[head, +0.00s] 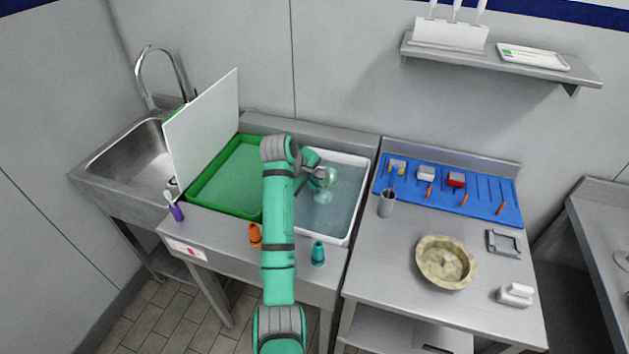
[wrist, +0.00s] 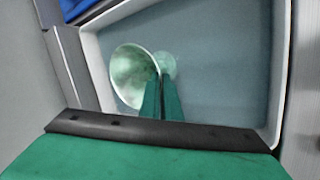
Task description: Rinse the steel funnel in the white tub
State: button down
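The steel funnel (head: 329,176) is over the white tub (head: 352,158), which holds bluish water. In the wrist view the funnel (wrist: 131,76) shows its wide mouth tilted to the left, with a greenish sheen. My gripper (head: 313,173) is shut on the funnel; its green fingers (wrist: 160,98) meet beside the cone in the wrist view. A paler round shape shows close by on the water, perhaps its reflection. I cannot tell whether the funnel touches the water.
A green tray (head: 229,172) with an upright white board (head: 204,130) stands left of the tub. Orange (head: 255,235) and teal (head: 318,253) cone-like pieces stand at the front edge. A grey cup (head: 386,204), blue mat (head: 478,203) and stone-like bowl (head: 445,262) are at right.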

aim_at(317, 200)
jog(key=shift+f, duration=2.65)
jog(key=shift+r, duration=7.3)
jog(key=shift+a, duration=0.1)
jog(key=shift+d, duration=0.2)
jog(key=shift+r, duration=0.1)
notch_tip(317, 200, up, 4)
jog(key=shift+a+f, duration=0.1)
